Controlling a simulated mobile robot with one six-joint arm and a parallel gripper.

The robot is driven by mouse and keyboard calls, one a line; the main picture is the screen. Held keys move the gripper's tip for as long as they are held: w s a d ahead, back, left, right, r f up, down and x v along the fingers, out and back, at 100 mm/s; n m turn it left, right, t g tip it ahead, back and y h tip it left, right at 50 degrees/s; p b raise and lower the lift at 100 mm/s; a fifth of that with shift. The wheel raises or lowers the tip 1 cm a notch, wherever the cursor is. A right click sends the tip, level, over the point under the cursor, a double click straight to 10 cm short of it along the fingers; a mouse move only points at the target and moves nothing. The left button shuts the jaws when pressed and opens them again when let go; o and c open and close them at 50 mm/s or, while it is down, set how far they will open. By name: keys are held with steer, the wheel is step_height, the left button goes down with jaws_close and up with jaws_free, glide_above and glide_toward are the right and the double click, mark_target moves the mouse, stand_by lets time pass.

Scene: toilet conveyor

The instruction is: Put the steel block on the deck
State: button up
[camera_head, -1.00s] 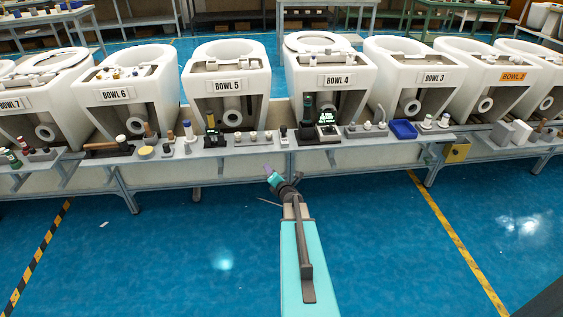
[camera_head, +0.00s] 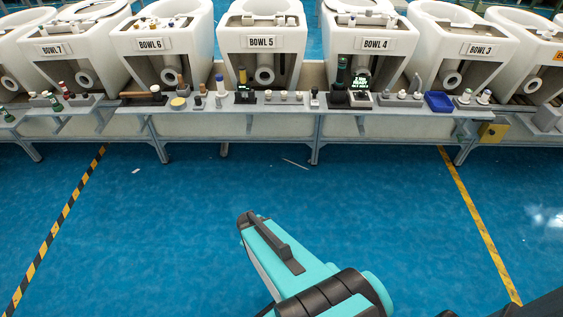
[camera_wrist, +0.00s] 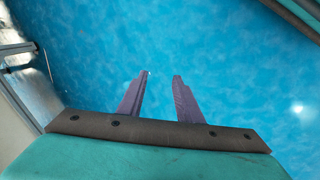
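My gripper (camera_wrist: 162,74) shows in the wrist view as two purple fingers standing apart, with only blue floor between them. It is empty. In the head view my arm is folded low in front of the bench, and the gripper's fingers cannot be made out. The decks are the flat rear tops of the white bowls, such as that of BOWL 5 (camera_head: 262,20). Small items lie on some of them.
A long grey bench (camera_head: 290,110) runs before the row of bowls, crowded with small tools, fittings and a blue bin (camera_head: 438,102). A yellow box (camera_head: 492,132) hangs at its right.

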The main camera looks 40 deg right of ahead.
steer(key=s+a+m+g+y, duration=0.2)
steer(key=s+a+g, duration=0.4)
steer(key=s+a, duration=0.9)
steer(key=s+m, duration=0.1)
steer(key=s, duration=0.2)
steer(key=shift+s+a+f+m+y, duration=0.2)
steer(key=shift+s+m+y, duration=0.1)
steer(key=shift+s+m, duration=0.1)
steer(key=shift+w, duration=0.1)
